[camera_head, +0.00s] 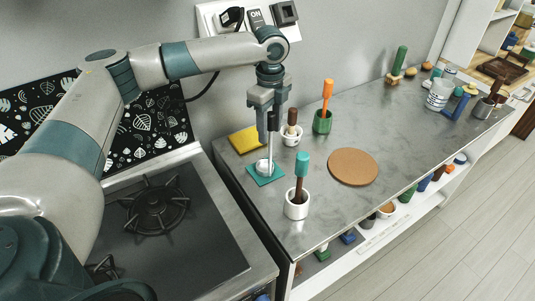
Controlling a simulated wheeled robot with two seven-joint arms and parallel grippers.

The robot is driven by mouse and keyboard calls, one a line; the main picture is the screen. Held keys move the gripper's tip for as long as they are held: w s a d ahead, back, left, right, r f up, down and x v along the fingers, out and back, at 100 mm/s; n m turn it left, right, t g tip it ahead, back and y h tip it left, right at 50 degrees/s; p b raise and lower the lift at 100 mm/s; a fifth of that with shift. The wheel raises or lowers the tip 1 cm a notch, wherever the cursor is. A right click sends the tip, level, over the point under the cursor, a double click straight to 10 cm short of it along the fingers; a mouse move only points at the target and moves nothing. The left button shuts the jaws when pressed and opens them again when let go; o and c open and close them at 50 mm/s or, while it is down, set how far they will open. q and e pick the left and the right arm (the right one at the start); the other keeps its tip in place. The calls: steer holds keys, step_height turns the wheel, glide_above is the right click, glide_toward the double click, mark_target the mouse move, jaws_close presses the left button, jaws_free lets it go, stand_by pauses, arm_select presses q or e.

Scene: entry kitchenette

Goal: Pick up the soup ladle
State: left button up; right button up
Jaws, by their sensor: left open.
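What appears to be the soup ladle (270,146) stands upright below my left gripper, with a dark handle and a thin silver shaft. Its lower end is at a small whitish round piece (263,167) on a teal square (265,175) on the counter; I cannot tell whether that piece is its bowl or a holder. My left gripper (271,113) points down and is open, with its fingers about the dark handle's top. The fingers partly hide the handle, and contact cannot be made out. My right gripper is not in view.
Close by stand a white cup (296,207) with a teal-topped tool, a small pot (290,139) with a brown-handled tool, and a green cup (322,124) with an orange tool. A yellow pad (246,139) and brown round mat (352,167) lie near. The stove (205,245) is left.

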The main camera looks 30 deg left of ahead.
mark_target(270, 112)
arm_select(q)
jaws_close()
steer(key=shift+r, duration=0.1)
steer(key=shift+w+r+b, duration=0.1)
steer(key=shift+r+b, duration=0.3)
steer(key=shift+r, duration=0.1)
step_height(270, 112, up, 2)
steer(key=shift+r+b, duration=0.2)
steer(key=shift+b, duration=0.35)
steer(key=s+d+r+b, duration=0.3)
steer(key=d+r, duration=0.4)
steer(key=d, duration=0.4)
steer(key=shift+d+r, duration=0.2)
steer(key=shift+r, duration=0.05)
